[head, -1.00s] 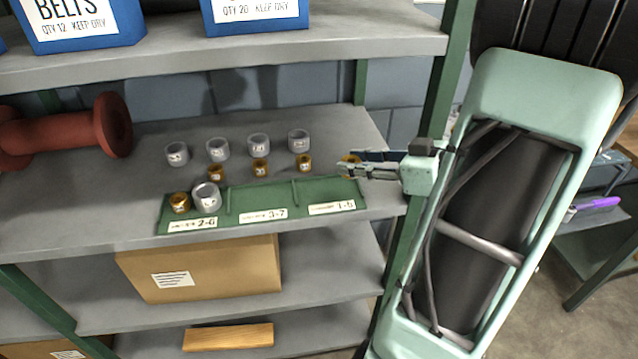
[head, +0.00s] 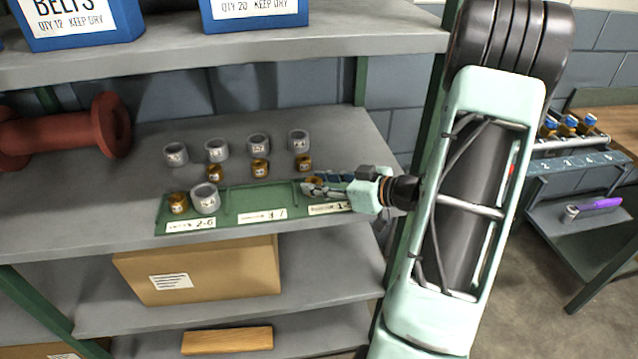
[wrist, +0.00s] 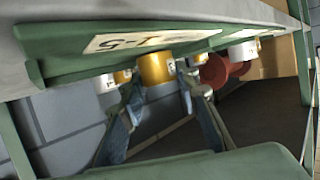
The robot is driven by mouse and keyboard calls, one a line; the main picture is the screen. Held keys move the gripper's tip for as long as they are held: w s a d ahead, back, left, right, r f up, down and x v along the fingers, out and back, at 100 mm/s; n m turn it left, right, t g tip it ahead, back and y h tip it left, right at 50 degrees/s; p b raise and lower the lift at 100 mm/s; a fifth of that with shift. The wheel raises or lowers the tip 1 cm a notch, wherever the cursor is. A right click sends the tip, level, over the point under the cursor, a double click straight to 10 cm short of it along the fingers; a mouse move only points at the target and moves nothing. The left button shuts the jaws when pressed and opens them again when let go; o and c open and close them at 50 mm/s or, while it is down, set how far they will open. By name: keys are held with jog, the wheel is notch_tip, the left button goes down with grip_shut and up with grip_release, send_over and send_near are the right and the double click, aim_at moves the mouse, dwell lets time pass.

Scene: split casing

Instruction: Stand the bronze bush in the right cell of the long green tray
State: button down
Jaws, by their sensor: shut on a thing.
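The long green tray (head: 275,200) lies along the shelf's front edge, with thin dividers and white labels reading 2-6, 3-7 and, partly hidden, what looks like 1-5. My gripper (head: 314,187) reaches in from the right over the right cell. It is shut on a bronze bush (head: 315,180), mostly hidden by the fingers. In the wrist view the bush (wrist: 156,69) shows upright between the fingertips, close to the tray wall (wrist: 60,62). I cannot tell whether it touches the tray floor. The left cell holds another bronze bush (head: 178,204) and a grey ring (head: 205,198).
Behind the tray stand several grey rings (head: 217,150) and small bronze bushes (head: 260,168). A red flanged spool (head: 100,125) lies at the left. The upper shelf (head: 350,40) with blue bins overhangs. A green post (head: 425,110) stands close to my arm. The middle cell looks empty.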

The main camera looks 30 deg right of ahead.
jog(key=shift+f, duration=0.1)
jog(key=c, duration=1.5)
grip_release()
jog(key=shift+o, duration=0.2)
jog(key=shift+s+d+r, duration=0.1)
jog(key=shift+s+r, duration=0.1)
jog(key=v, duration=1.1)
jog(key=shift+s, duration=0.3)
jog(key=shift+d+r, duration=0.1)
